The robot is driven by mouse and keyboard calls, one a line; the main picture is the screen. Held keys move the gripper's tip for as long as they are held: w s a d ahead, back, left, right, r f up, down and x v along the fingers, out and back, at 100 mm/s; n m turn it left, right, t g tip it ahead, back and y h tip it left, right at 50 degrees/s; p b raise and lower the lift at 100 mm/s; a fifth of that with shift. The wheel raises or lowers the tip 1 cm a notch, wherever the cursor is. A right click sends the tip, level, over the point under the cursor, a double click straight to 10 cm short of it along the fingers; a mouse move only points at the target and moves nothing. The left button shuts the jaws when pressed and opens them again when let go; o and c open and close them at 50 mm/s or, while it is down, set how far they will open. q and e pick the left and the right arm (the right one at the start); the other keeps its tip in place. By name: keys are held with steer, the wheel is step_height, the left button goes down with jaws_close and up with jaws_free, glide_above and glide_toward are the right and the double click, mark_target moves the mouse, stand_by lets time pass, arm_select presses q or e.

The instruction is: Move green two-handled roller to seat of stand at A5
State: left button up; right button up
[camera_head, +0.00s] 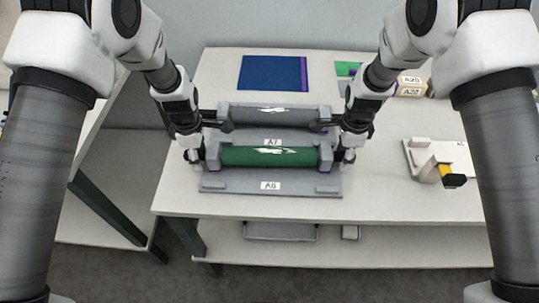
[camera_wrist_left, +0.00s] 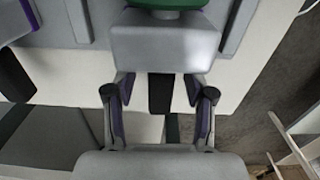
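The green roller (camera_head: 270,156) lies across the front grey stand (camera_head: 225,184), with a grey block at each end. The stand's small label looks like A6; I cannot read an A5 label for certain. My left gripper (camera_head: 197,155) is at the roller's left end. In the left wrist view, my left gripper (camera_wrist_left: 160,100) is open, with its fingers apart on both sides of a black handle (camera_wrist_left: 160,94) below the grey end block (camera_wrist_left: 165,45). My right gripper (camera_head: 345,156) is at the roller's right end; its fingers are too small to judge.
A grey roller (camera_head: 272,115) sits just behind, by a label reading A7. A blue sheet (camera_head: 268,73) lies at the back of the white table (camera_head: 380,195). A white fixture with a yellow and black part (camera_head: 446,173) stands at right. The lower shelf (camera_head: 400,245) holds grey items.

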arm_select(q)
jaws_close()
arm_select(e)
jaws_close()
arm_select(q)
steer(key=shift+r, duration=0.15)
arm_select(e)
steer(key=shift+r, duration=0.15)
